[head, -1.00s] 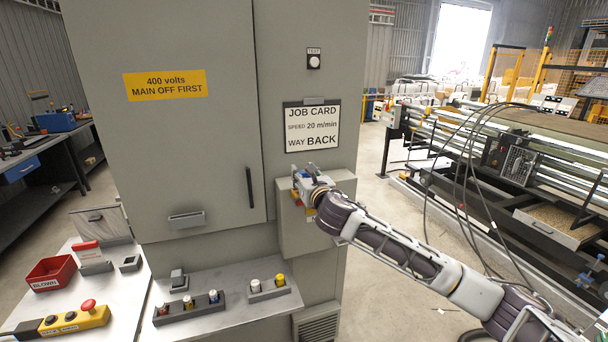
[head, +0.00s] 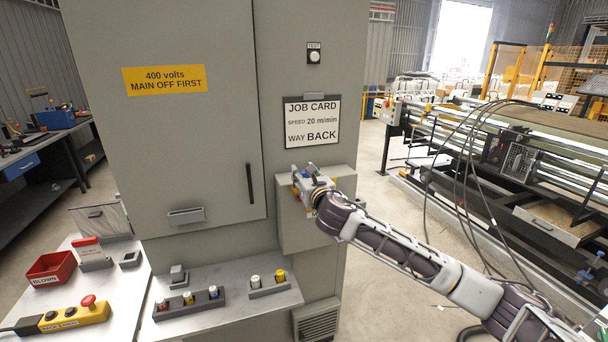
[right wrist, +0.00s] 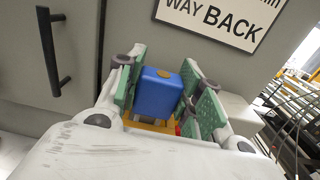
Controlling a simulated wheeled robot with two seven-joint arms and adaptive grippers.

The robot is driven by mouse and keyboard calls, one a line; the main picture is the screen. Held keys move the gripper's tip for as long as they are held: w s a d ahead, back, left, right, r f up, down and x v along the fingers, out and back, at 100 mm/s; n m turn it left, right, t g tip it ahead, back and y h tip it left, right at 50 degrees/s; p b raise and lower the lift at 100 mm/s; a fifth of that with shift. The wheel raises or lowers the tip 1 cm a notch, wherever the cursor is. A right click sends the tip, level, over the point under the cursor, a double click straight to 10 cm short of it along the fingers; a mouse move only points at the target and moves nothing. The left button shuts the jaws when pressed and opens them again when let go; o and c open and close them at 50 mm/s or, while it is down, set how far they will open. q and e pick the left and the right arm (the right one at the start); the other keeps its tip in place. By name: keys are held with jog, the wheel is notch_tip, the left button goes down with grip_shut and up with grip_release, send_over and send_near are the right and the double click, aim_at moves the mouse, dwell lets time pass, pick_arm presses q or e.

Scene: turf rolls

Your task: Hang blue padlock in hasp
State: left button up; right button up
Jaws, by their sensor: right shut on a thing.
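The blue padlock (right wrist: 158,92) is in the right wrist view, between the green pads of my right gripper (right wrist: 160,88). The gripper is shut on it. In the head view my right gripper (head: 306,178) is at the front of a small grey box (head: 290,232) on the cabinet's right side, below the job card. A yellow and red part (right wrist: 150,126) shows just below the padlock in the wrist view. The fingers and padlock hide most of it. I cannot make out the hasp or whether the shackle is in it. My left gripper is not in view.
The grey cabinet (head: 190,50) has a black door handle (head: 250,184) left of the gripper. A shelf with fuse-like parts (head: 188,304) stands below. A red bin (head: 51,268) and yellow button box (head: 75,316) lie at left. Open floor lies at right before the machine.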

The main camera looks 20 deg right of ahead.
jog(key=shift+f, duration=0.6)
jog(key=o, duration=1.1)
jog(key=shift+o, duration=0.2)
jog(key=s, duration=1.2)
jog(key=shift+d, duration=0.2)
jog(key=shift+f, duration=0.1)
dwell(0.4)
